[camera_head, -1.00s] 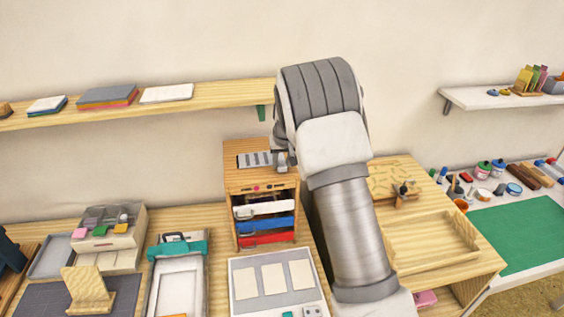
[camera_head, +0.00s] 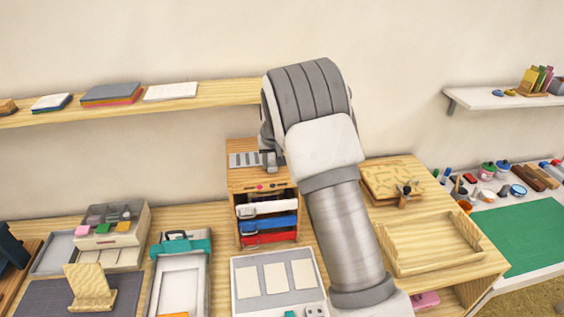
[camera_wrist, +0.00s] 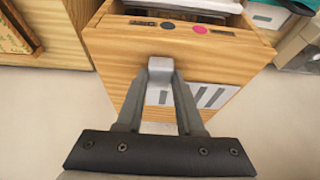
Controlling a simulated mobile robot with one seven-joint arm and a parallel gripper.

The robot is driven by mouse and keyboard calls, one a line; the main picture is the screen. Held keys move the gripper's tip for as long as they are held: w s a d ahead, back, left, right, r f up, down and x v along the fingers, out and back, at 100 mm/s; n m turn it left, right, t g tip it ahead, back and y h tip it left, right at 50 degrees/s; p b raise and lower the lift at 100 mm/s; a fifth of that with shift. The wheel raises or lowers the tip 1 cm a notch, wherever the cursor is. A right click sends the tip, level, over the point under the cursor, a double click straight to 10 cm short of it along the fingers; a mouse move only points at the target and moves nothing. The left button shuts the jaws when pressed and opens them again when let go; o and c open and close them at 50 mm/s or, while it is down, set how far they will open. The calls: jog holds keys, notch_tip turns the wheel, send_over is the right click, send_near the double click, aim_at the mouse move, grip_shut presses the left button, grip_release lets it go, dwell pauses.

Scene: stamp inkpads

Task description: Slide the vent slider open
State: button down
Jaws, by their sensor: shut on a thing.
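The vent slider is a light grey slotted plate (camera_head: 244,160) on top of the small wooden cabinet (camera_head: 236,181). Its dark slots show to the left of my gripper in the head view. In the wrist view the slotted plate (camera_wrist: 220,96) lies to the right of the fingers. My gripper (camera_wrist: 160,72) is shut on the slider's small grey knob (camera_wrist: 160,64). In the head view my gripper (camera_head: 269,160) is at the plate's right end, and my arm hides what lies behind it. I cannot tell how far the vent is open.
White, blue (camera_head: 267,223) and red drawers are in the cabinet front below. A wooden tray (camera_head: 476,240) and a patterned box (camera_head: 385,176) stand to the right of my arm. A shelf (camera_head: 215,98) runs along the wall above. A grey-white card tray (camera_head: 237,288) lies in front.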

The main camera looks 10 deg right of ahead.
jog(key=c, duration=0.5)
grip_release()
jog(key=b+v, duration=0.2)
jog(key=v, duration=1.5)
jog(key=shift+s+r, duration=0.15)
jog(key=shift+r, duration=0.05)
